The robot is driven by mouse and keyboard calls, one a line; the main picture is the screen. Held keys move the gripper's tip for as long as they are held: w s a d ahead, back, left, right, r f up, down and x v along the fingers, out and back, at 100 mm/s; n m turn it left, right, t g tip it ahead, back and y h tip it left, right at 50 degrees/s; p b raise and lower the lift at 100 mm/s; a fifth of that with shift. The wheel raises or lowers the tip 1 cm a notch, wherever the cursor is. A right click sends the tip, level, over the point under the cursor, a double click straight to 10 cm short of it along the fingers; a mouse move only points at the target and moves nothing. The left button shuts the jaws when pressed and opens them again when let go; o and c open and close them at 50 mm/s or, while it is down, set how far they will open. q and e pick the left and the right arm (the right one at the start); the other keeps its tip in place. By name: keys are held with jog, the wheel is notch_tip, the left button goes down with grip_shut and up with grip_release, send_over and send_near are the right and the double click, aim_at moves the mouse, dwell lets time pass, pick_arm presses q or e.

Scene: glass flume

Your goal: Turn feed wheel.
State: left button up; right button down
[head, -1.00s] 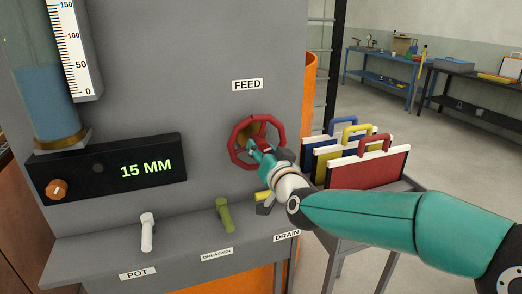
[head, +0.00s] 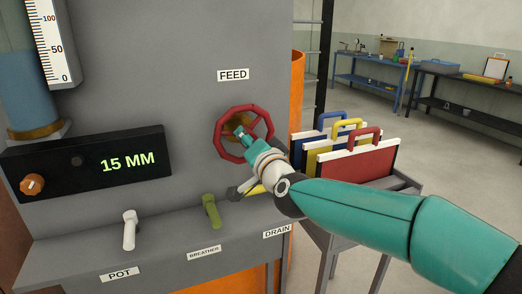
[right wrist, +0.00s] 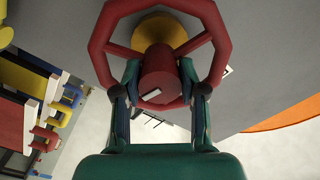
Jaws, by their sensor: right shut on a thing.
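The feed wheel (head: 219,135) is a red polygonal hand wheel on the grey panel, under the FEED label (head: 233,75). A brass-coloured part shows behind it. In the right wrist view its thick red hub (right wrist: 160,72) faces me, with a pale mark on it. My right gripper (head: 246,139) reaches the wheel from the lower right. In the right wrist view its two fingers (right wrist: 160,80) are shut on the hub, one on each side, inside the rim. The display (head: 92,163) reads 15 MM. My left gripper is not in view.
A yellow-handled drain valve (head: 253,190) sits just under my right wrist. A green breather lever (head: 211,210) and a white pot lever (head: 129,229) stand on the ledge. Handled red, yellow and blue boards (head: 358,160) stand close behind my right arm.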

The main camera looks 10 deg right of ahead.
jog(key=m+b, duration=0.2)
jog(key=m, duration=0.1)
jog(key=shift+f+m, duration=0.1)
jog(key=shift+m, duration=0.2)
jog(key=shift+m+b, duration=0.65)
jog(key=shift+m, duration=0.65)
jog(key=c, duration=0.7)
grip_release()
jog(key=shift+w, duration=0.1)
jog(key=shift+o, duration=0.2)
jog(key=s+d, duration=0.2)
jog(key=s, duration=1)
jog(key=shift+d, duration=0.15)
